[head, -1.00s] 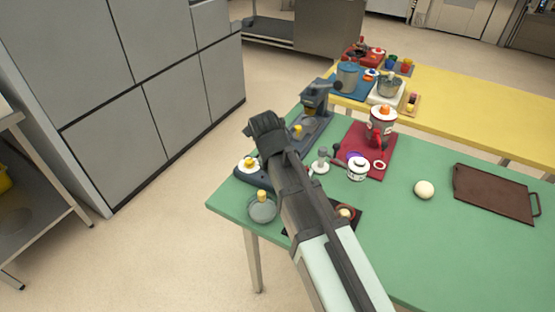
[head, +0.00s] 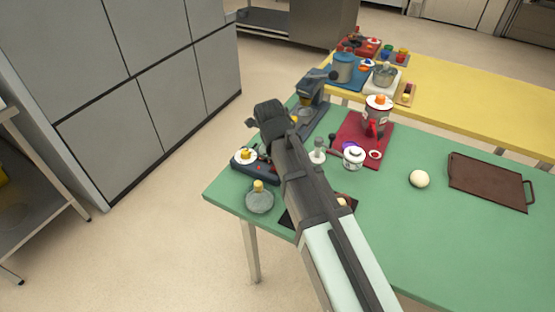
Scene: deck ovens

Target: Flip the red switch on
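My gripper (head: 268,112) is above the left end of the green table (head: 400,245), between a dark blue device (head: 242,169) and a grey-blue coffee machine (head: 316,88). Its fingers are seen from behind, so I cannot tell whether they are open or shut. The dark blue device has a white round part with a yellow knob on top. Small red spots (head: 260,167) show on it beside my arm; they are too small to tell whether one is the red switch or how it is set. My arm hides part of the device's right side.
A glass pot with a yellow knob (head: 260,200) stands near the table's front left corner. A red mat (head: 375,152) holds a red-and-white canister (head: 376,115) and a white pot (head: 353,158). A white ball (head: 419,179) and a brown tray (head: 488,184) lie to the right.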

